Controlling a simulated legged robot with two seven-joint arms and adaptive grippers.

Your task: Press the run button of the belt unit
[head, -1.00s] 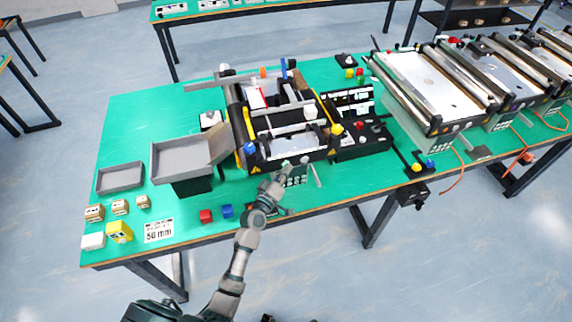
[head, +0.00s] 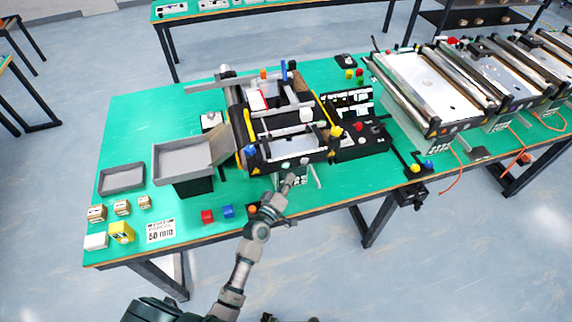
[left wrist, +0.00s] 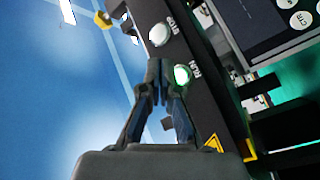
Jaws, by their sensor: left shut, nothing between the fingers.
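The belt unit (head: 292,157) stands on the green table in the head view. In the left wrist view its dark front panel (left wrist: 202,112) carries a green-glowing button (left wrist: 182,75) with a RUN label and a pale round button (left wrist: 160,34) with a STOP label. My left gripper (left wrist: 158,66) is shut and empty. Its fingertips show just left of the RUN button in the picture; I see no contact, and the depth of the gap is unclear. In the head view the left gripper (head: 289,181) is in front of the unit. My right gripper is not in view.
A grey chute (head: 184,160) and a grey tray (head: 121,178) stand left of the unit. Red (head: 207,217) and blue (head: 227,211) blocks lie near the front edge. A control box with a red button (head: 359,127) is to the right, with more conveyors (head: 425,80) beyond.

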